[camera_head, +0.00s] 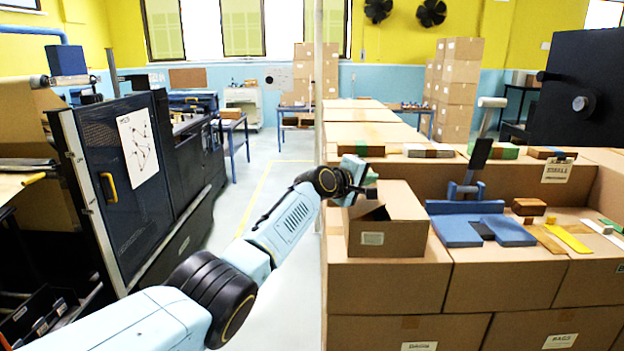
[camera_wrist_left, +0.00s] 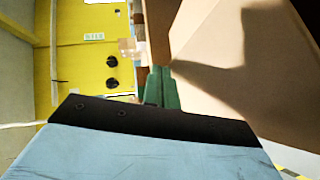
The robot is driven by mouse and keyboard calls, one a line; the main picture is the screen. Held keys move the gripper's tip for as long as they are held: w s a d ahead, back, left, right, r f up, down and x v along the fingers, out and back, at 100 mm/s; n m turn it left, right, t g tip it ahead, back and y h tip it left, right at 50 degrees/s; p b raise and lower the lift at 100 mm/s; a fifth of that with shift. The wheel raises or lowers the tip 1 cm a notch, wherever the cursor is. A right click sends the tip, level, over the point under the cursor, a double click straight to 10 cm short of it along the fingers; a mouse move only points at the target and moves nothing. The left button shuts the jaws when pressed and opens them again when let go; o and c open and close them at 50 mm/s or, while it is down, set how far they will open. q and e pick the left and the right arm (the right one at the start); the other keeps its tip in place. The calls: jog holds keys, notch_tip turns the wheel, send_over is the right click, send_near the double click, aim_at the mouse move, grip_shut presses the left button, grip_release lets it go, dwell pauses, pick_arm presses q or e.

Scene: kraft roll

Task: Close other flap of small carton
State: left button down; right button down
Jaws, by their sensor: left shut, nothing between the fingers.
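The small carton (camera_head: 396,238) stands on the front boxes, with a white label on its front. A brown panel covers much of its top, and a dark gap shows at the front left of the top. My left gripper (camera_head: 368,178) is at the carton's back left top edge, shut and empty. In the left wrist view its green fingers (camera_wrist_left: 160,90) are together beside a large cardboard surface (camera_wrist_left: 225,75), with a shadow on it. I cannot tell whether they touch it. My right gripper is not in view.
A blue stand (camera_head: 464,207) with an upright lever and blue plates stands right of the carton. Small blocks and a yellow strip (camera_head: 568,239) lie farther right. Small packs (camera_head: 428,150) lie on the raised boxes behind. A dark machine cabinet (camera_head: 130,190) stands left, across open floor.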

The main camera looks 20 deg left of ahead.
aim_at(377, 185)
pick_arm(q)
jog(key=shift+w+d+f+m+g+y, duration=0.2)
jog(key=shift+d+f+m+g+y, duration=0.05)
jog(key=shift+d+m+g+y, duration=0.3)
jog(key=shift+d+f+m+g+y, duration=0.2)
jog(key=shift+f+m+g+y, duration=0.05)
jog(key=shift+f+m+y, duration=0.1)
jog(key=shift+w+d+f+m+g+y, duration=0.15)
jog(key=shift+d+f+m+g+y, duration=0.15)
jog(key=shift+m+g+y, duration=0.5)
jog(key=shift+f, duration=0.45)
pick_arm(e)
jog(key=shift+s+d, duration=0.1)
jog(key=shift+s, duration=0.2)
pick_arm(q)
jog(key=shift+w+d+f, duration=0.1)
jog(key=shift+f, duration=0.05)
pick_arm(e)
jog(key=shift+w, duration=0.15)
